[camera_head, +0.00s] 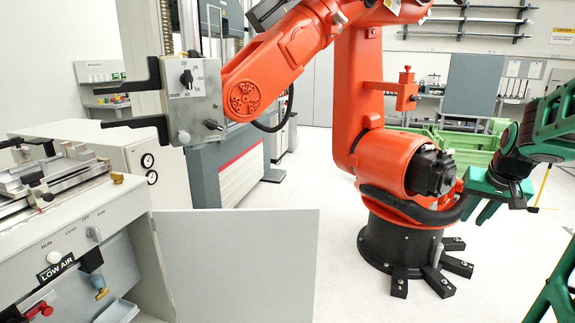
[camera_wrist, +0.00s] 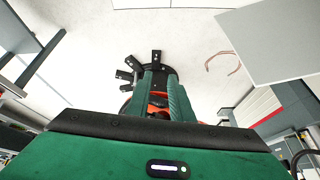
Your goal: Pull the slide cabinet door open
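A plain light-grey cabinet door (camera_head: 240,262) stands out from the grey console (camera_head: 75,228) at the lower left of the head view. It is swung open, and the cabinet's white inside shows beside it. A grey panel (camera_wrist: 285,40) at the upper right of the wrist view looks like the same door. A thin copper-coloured curved bar (camera_wrist: 222,63), like a handle, shows beside its edge; whether they join is unclear. My green gripper (camera_head: 487,208) is at the right of the head view, well apart from the door. In the wrist view its fingers (camera_wrist: 160,76) stand apart and empty.
A large orange robot arm (camera_head: 370,90) stands on a black footed base (camera_head: 405,245) between my gripper and the door. It holds a grey box with black prongs (camera_head: 190,95). White floor (camera_head: 335,200) lies clear between door and base.

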